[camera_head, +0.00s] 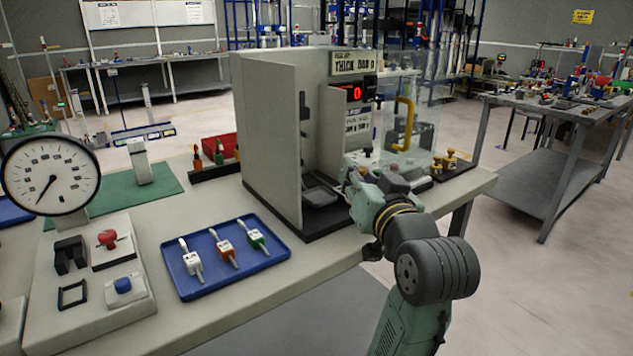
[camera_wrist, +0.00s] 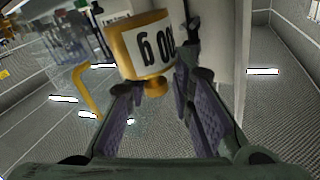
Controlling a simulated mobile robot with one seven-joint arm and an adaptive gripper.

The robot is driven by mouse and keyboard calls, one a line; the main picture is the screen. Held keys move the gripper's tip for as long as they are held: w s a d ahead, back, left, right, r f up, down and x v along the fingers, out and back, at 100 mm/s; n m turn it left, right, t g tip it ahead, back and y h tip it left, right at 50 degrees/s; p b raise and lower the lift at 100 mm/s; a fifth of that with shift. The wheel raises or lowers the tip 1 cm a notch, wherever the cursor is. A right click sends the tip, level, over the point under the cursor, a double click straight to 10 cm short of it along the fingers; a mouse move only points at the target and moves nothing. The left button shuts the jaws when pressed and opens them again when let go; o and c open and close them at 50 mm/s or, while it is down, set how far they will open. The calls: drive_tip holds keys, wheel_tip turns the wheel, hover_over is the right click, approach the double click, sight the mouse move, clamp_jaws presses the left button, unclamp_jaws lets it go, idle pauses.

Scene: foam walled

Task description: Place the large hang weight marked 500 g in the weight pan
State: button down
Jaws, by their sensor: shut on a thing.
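My gripper (camera_head: 358,178) is at the front right of the foam thickness tester (camera_head: 352,110) in the head view, and its fingers (camera_wrist: 165,115) show in the wrist view. The fingers are closed around the small knob of a brass-yellow weight (camera_wrist: 147,48). The weight's white label shows "00 g" upside down, with the first digit hidden by a finger. I cannot make out the held weight in the head view, where my gripper covers that spot. I cannot clearly tell the weight pan in either view.
A clear shield with a yellow handle (camera_head: 403,122) stands right behind my gripper. Small brass weights (camera_head: 450,159) sit on a black base at the right. Pale walls (camera_head: 270,130) flank the tester's left. A blue tray (camera_head: 226,258) holds three tagged pieces.

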drive_tip(key=w+a, duration=0.2)
drive_tip(key=w, duration=0.1)
drive_tip(key=w+a+p, duration=0.1)
drive_tip(key=w+a, duration=0.1)
drive_tip(key=w, duration=0.1)
drive_tip(key=w+a+f, duration=0.1)
drive_tip(key=w+a, duration=0.2)
drive_tip(key=shift+w, duration=0.3)
drive_tip(key=shift+f+p, duration=0.4)
drive_tip(key=shift+f, duration=1.3)
drive_tip(key=shift+f, duration=0.1)
